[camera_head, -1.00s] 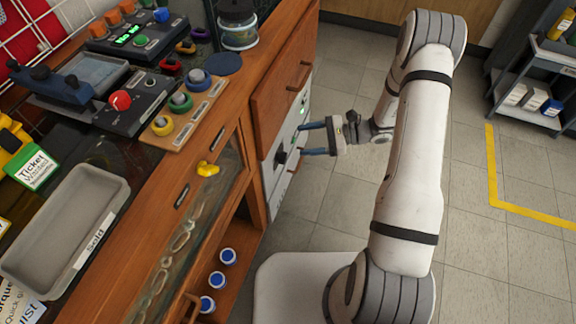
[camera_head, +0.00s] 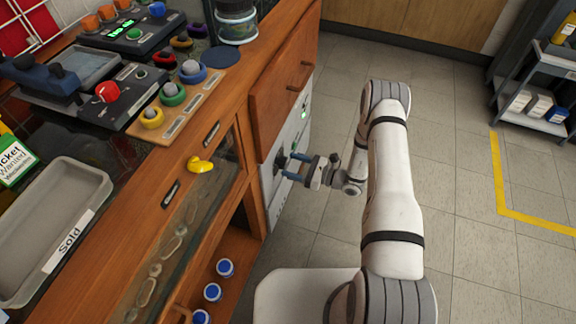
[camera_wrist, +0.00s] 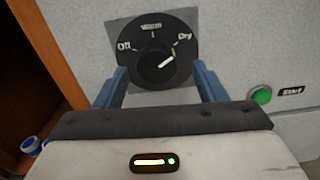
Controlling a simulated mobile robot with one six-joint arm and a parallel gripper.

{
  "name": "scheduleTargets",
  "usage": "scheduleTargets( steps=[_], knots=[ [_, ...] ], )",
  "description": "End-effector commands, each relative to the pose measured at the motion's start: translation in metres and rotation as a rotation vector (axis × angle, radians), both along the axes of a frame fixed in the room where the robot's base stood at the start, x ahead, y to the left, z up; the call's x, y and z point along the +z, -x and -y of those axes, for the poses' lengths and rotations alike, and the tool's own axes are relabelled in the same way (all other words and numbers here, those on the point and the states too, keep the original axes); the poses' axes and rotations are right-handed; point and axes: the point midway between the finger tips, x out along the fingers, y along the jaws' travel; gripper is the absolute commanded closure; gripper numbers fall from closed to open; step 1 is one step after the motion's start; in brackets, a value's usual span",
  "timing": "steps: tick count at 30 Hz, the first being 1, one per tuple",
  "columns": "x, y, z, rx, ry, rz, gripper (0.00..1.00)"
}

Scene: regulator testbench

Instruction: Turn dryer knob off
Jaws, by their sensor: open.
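The dryer knob (camera_wrist: 152,68) is a round black dial with white labels "Off" at left, a blurred word at top and "Dry" at right. Its white pointer mark slants up and right, towards "Dry". In the head view the knob (camera_head: 279,163) is a dark shape on the white dryer front (camera_head: 272,196). My gripper (camera_wrist: 160,72) is open, with one blue finger on each side of the knob's lower part. I cannot tell whether the fingers touch it. In the head view my gripper (camera_head: 291,167) reaches left to the panel.
A green button (camera_wrist: 262,95) labelled "Start" is right of the knob. The wooden cabinet (camera_head: 282,90) has a drawer above the dryer front and an open shelf with blue-capped jars (camera_head: 225,268). Bare tiled floor (camera_head: 460,190) lies right of my arm.

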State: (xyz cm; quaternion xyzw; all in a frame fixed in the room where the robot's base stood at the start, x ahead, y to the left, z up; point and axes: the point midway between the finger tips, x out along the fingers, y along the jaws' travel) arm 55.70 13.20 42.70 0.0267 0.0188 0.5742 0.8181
Motion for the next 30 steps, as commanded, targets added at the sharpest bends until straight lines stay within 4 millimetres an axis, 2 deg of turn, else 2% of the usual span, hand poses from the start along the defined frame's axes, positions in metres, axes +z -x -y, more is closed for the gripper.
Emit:
scheduleTargets(
  steps=[4,12,28,29,30],
  knots=[
    [0.0,-0.003,-0.009,0.001,0.0,0.001,0.35],
    [0.0,-0.004,-0.01,-0.001,0.0,0.0,0.36],
    [0.001,-0.005,-0.008,-0.005,0.001,0.002,0.8],
    [0.001,-0.004,-0.025,0.0,0.001,0.002,0.79],
    [0.001,-0.006,-0.018,-0.004,0.002,0.004,0.8]
  ],
)
